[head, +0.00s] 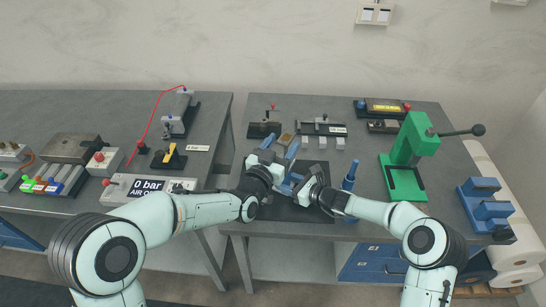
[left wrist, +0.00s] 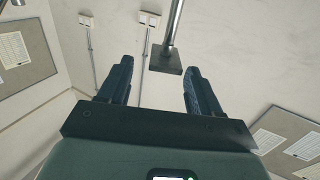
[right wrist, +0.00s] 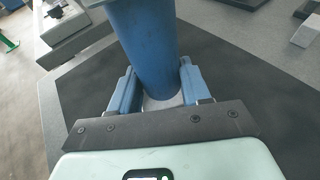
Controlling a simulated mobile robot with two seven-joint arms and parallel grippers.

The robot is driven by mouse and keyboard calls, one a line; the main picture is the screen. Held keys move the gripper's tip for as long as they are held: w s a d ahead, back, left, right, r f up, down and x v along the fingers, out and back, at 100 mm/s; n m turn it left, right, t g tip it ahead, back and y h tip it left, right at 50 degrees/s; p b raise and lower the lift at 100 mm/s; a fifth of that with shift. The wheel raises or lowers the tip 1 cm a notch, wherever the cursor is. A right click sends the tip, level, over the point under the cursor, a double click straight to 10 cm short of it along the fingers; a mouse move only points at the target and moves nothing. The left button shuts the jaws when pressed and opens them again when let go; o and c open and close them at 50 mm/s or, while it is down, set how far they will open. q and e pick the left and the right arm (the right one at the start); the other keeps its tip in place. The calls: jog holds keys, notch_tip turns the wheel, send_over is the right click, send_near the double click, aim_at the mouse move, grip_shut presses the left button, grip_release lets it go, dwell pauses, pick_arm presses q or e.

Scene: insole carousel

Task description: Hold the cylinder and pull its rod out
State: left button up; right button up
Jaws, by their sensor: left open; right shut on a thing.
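A blue cylinder (right wrist: 146,45) stands between the blue fingers of my right gripper (right wrist: 150,88) in the right wrist view, with its lower end over the dark mat. The right gripper is shut on it. In the head view the right gripper (head: 290,187) and the arms cover most of the cylinder. My left gripper (head: 281,147) is open, its blue fingers pointing to the back of the bench. In the left wrist view a thin grey rod (left wrist: 172,28) with a dark square end block (left wrist: 166,59) shows between the open fingers (left wrist: 150,80), apart from them. Its join to the cylinder is hidden.
The dark mat (head: 310,213) lies on the right bench below the grippers. A blue upright tool (head: 349,177) and a green press (head: 409,150) stand to the right. Small fixtures (head: 323,128) line the back. A gap separates the two benches.

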pick_arm(q)
jog(key=v, duration=0.6)
jog(key=shift+d, duration=0.1)
pick_arm(e)
jog(key=shift+d+f, duration=0.2)
jog(key=shift+f, duration=0.05)
jog(key=o, duration=0.9)
jog(key=shift+c, duration=0.2)
pick_arm(q)
jog(key=shift+w+d, duration=0.1)
pick_arm(e)
jog(key=shift+s+a, duration=0.1)
